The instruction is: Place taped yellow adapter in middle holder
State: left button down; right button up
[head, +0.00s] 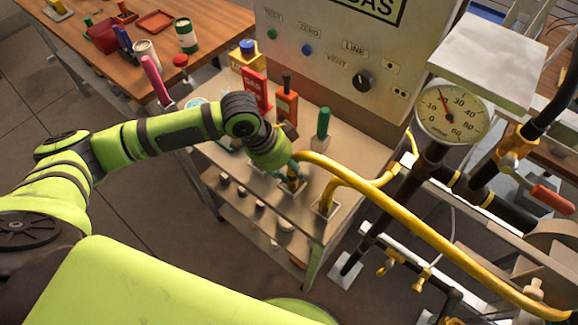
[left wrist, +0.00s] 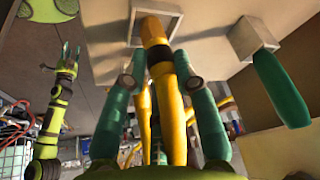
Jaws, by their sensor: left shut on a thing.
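The yellow adapter (left wrist: 153,33) has a black tape band and points at a square holder (left wrist: 177,14) in the left wrist view. My left gripper (left wrist: 160,78) is shut on it, with a teal finger on each side. The tip overlaps the holder's opening; I cannot tell how far it is inside. In the head view, my left gripper (head: 290,170) is low over the front of the metal table, at the middle holder (head: 291,187). The fingers partly hide the adapter there. My right gripper (left wrist: 70,54) appears small and open in the left wrist view, away from the table.
Another yellow hose ends in the holder (head: 325,207) to the right. A green-handled tool (head: 323,122) stands behind in its own holder. Red and orange devices (head: 287,100) stand near the gas panel (head: 335,60). A pressure gauge (head: 453,114) and black pipes crowd the right.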

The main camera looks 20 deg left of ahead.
pick_arm(q)
jog(key=c, duration=1)
grip_release()
jog(key=shift+o, duration=0.2)
jog(key=b+v, duration=0.1)
jog(key=v, duration=1.1)
jog(key=shift+s, duration=0.1)
